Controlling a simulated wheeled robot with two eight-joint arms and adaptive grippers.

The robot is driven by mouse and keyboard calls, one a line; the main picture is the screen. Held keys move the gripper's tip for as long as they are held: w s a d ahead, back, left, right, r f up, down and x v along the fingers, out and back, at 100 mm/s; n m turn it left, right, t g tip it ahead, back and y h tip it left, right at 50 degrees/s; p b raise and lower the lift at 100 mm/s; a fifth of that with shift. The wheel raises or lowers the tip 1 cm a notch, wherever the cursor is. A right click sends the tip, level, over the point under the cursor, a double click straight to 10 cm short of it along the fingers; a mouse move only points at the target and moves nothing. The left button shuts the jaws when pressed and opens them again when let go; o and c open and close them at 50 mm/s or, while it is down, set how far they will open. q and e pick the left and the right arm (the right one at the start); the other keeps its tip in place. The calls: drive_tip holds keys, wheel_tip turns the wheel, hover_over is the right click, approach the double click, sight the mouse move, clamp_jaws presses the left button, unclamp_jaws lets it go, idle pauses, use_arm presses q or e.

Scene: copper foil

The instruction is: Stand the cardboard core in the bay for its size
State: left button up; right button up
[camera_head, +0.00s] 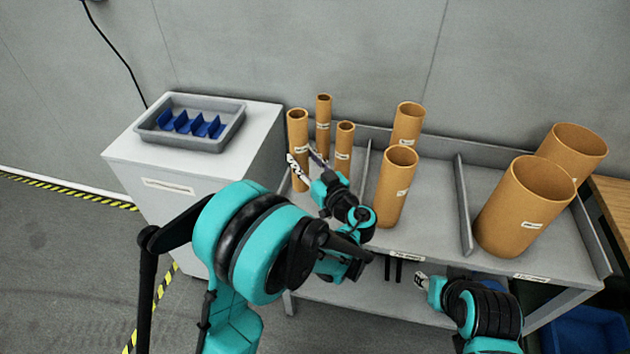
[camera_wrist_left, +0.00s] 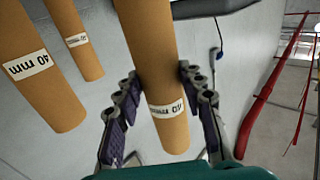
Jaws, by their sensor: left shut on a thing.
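My left gripper (camera_head: 308,160) is shut on a slim brown cardboard core (camera_head: 298,128) at the left end of the shelf unit; it appears upright. In the left wrist view the core (camera_wrist_left: 150,55) lies between both fingers, with an upside-down label that seems to read 40 mm. I cannot tell whether its bottom touches the shelf. Two other slim cores, a rear one (camera_head: 323,112) and a right one (camera_head: 346,133), stand in the left bay. My right gripper (camera_head: 421,281) is low in front of the shelf; its jaw state is unclear.
Low dividers (camera_head: 463,205) separate the bays. Two medium cores (camera_head: 397,185) stand in the middle bay and two wide cores (camera_head: 515,220) in the right bay. A white cabinet (camera_head: 190,215) on the left carries a grey tray (camera_head: 238,122) with blue dividers.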

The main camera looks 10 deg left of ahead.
use_arm(q)
wheel_tip(320, 180, down, 9)
drive_tip(key=b, duration=0.3)
drive_tip(key=shift+d+b, duration=0.1)
drive_tip(key=shift+b, duration=0.2)
drive_tip(key=shift+r, duration=0.2)
drive_tip(key=shift+f, duration=0.1)
drive_tip(key=o, duration=1.2)
drive_tip(key=shift+o, duration=0.2)
